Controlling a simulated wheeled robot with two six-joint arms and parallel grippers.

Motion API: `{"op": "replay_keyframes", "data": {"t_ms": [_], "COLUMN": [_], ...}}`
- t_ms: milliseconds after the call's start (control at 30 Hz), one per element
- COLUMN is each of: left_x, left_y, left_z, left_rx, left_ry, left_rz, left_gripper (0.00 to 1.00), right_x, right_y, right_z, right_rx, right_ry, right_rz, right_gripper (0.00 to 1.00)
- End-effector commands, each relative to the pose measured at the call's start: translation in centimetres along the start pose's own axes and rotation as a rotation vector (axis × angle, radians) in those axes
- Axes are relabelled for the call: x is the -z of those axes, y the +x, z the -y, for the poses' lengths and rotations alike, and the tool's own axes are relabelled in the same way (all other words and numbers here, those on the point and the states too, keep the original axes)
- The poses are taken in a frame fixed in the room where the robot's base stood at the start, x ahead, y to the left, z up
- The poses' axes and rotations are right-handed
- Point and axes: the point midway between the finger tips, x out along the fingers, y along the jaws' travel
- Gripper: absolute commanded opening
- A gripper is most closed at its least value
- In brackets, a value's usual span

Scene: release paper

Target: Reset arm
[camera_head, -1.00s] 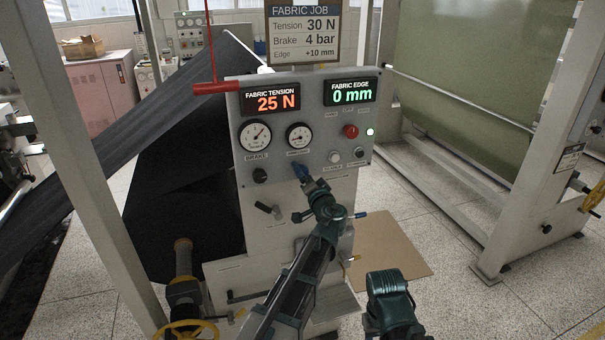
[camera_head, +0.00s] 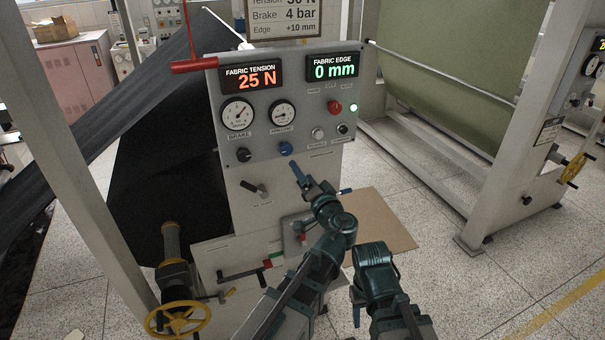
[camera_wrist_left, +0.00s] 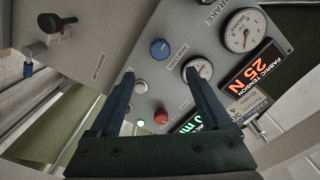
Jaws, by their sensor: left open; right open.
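A grey control panel (camera_head: 300,150) stands ahead with readouts of 25 N fabric tension (camera_head: 257,78) and 0 mm fabric edge (camera_head: 332,67). My left arm reaches up from the bottom middle. Its gripper (camera_head: 318,180) is in front of the panel, below the blue knob (camera_head: 286,148). In the left wrist view the left gripper (camera_wrist_left: 164,78) has its fingers wide apart, with nothing between them, and the blue knob (camera_wrist_left: 160,48) lies beyond. My right gripper (camera_head: 374,256) is to the right of the left arm, open, low over the floor; its fingertips are hard to make out.
A red button (camera_head: 335,107) and two gauges are on the panel. A black lever (camera_head: 253,187) and a red-handled lever (camera_head: 267,264) sit lower. A yellow handwheel (camera_head: 178,320) stands at lower left. A brown board (camera_head: 385,225) lies on the floor; open floor is at right.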

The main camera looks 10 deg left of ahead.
Motion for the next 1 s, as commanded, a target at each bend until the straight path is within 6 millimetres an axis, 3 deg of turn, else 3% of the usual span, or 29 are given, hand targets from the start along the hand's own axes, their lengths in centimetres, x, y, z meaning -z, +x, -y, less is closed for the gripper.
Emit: {"op": "replay_keyframes", "data": {"t_ms": [167, 267, 467, 633, 800, 1000], "left_x": [-0.6, -3.2, -13.6, -20.4, -22.9, -23.7], "left_y": [0.1, 0.5, -0.3, -4.1, -7.9, -11.4], "left_z": [0.0, 0.0, -1.7, -4.6, -6.8, -8.3], "left_rx": [-0.005, -0.030, -0.199, -0.440, -0.654, -0.856], "left_ry": [-0.005, -0.022, -0.085, -0.139, -0.183, -0.225], "left_rz": [0.019, 0.109, 0.484, 0.781, 0.943, 1.042], "left_gripper": [0.82, 0.82, 0.82, 0.82, 0.82, 0.82], "right_x": [0.0, 0.0, 0.0, 0.0, 0.0, 0.0], "right_y": [0.0, 0.0, 0.0, 0.0, 0.0, 0.0], "right_z": [0.0, 0.0, 0.0, 0.0, 0.0, 0.0], "right_rx": [0.000, 0.000, 0.000, 0.000, 0.000, 0.000], "right_ry": [0.000, 0.000, 0.000, 0.000, 0.000, 0.000], "right_rz": [0.000, 0.000, 0.000, 0.000, 0.000, 0.000], "right_gripper": [0.50, 0.50, 0.50, 0.50, 0.50, 0.50]}}
